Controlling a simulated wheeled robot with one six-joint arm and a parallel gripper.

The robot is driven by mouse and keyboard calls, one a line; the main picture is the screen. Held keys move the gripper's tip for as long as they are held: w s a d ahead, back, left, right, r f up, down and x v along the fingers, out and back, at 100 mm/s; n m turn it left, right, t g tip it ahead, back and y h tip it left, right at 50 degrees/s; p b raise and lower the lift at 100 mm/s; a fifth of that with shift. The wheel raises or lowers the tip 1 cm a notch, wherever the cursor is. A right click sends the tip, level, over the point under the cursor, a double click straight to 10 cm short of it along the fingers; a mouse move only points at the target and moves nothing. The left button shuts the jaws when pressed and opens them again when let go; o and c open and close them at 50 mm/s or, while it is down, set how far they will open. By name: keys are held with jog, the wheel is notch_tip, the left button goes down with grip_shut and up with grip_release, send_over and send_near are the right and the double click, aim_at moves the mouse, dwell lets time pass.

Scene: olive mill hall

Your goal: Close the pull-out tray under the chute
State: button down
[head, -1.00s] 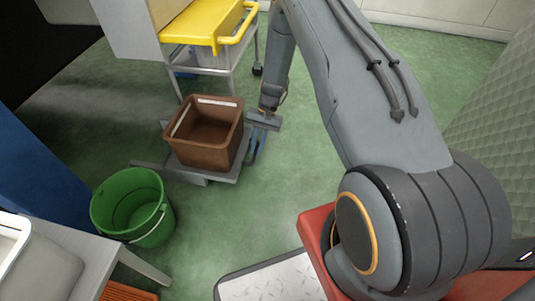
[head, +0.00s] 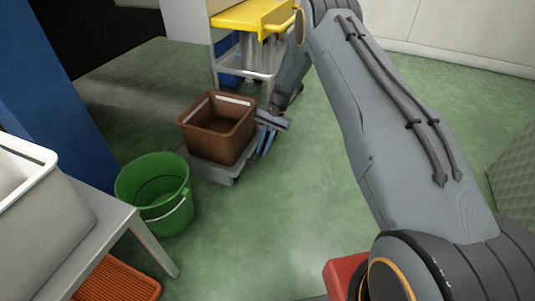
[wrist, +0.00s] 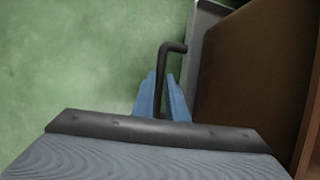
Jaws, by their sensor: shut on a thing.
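The pull-out tray (head: 212,172) is a low grey platform near the floor, with a brown open bin (head: 215,145) standing on it. In the wrist view the tray's grey edge (wrist: 198,40) runs beside the bin's brown wall (wrist: 250,70). A dark bent handle (wrist: 172,47) stands out at the tray's side. My gripper (head: 267,140), with blue fingers, is at the right side of the tray. In the wrist view my gripper (wrist: 160,90) is shut on the handle. I cannot clearly make out a chute.
A blue panel (head: 50,105) rises at the left. A yellow-topped trolley (head: 250,15) stands behind.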

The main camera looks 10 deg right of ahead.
jog(key=shift+d, duration=0.1)
jog(key=c, duration=1.8)
grip_release()
jog(key=shift+o, duration=0.2)
jog(key=shift+s, duration=0.1)
jog(key=shift+r, duration=0.1)
jog(key=p+v, duration=0.3)
jog(key=v, duration=0.4)
jog(key=shift+d+r, duration=0.2)
jog(key=shift+r, duration=0.1)
